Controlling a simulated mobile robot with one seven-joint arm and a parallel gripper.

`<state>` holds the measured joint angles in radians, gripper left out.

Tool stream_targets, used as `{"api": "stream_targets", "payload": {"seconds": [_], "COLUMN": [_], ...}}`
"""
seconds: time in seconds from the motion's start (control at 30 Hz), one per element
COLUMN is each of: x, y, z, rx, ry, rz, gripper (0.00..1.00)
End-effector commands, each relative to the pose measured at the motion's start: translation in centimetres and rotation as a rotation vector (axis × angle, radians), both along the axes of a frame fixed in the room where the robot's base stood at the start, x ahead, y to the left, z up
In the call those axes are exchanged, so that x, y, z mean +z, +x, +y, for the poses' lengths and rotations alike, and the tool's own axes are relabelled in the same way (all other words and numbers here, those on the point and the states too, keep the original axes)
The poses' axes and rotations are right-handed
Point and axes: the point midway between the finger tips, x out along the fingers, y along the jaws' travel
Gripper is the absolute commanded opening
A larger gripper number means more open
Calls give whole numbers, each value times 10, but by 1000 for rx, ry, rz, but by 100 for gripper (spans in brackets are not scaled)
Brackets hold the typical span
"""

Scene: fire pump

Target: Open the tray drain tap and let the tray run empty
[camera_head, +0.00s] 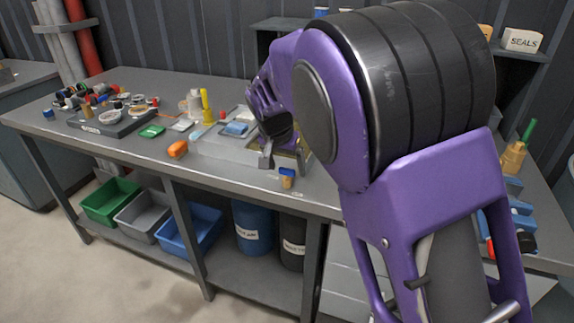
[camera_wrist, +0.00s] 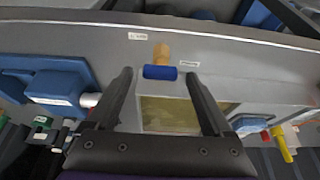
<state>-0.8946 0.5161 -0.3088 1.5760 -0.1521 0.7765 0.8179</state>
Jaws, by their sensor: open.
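The tap shows in the wrist view as a brass-coloured body (camera_wrist: 161,54) with a blue handle (camera_wrist: 160,72) lying crosswise. In the head view the tap (camera_head: 286,182) is at the front edge of the bench, right of my gripper. A shallow area with yellowish liquid or floor (camera_wrist: 170,115), seemingly the tray, lies between my fingers in the wrist view. My gripper (camera_wrist: 158,76) is open and empty, with a fingertip on either side of the blue handle. I cannot tell its height above the handle. My arm hides part of the tray in the head view.
A grey bench (camera_head: 115,150) carries a parts tray (camera_head: 105,126), an orange item (camera_head: 178,148) and a yellow-topped item (camera_head: 206,104). In the wrist view a blue block (camera_wrist: 62,88) lies left and a yellow valve (camera_wrist: 280,143) right. Green (camera_head: 108,200) and blue (camera_head: 190,235) bins stand below.

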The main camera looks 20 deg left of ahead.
Motion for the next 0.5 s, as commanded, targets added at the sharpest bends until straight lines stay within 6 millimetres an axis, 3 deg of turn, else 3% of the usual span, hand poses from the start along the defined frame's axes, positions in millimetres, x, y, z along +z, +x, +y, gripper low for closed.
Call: {"api": "stream_targets", "payload": {"seconds": [0.13,0.5], "x": [0,0], "y": [0,0], "z": [0,0], "rx": [0,0], "ry": [0,0], "rz": [0,0], "gripper": [85,18]}}
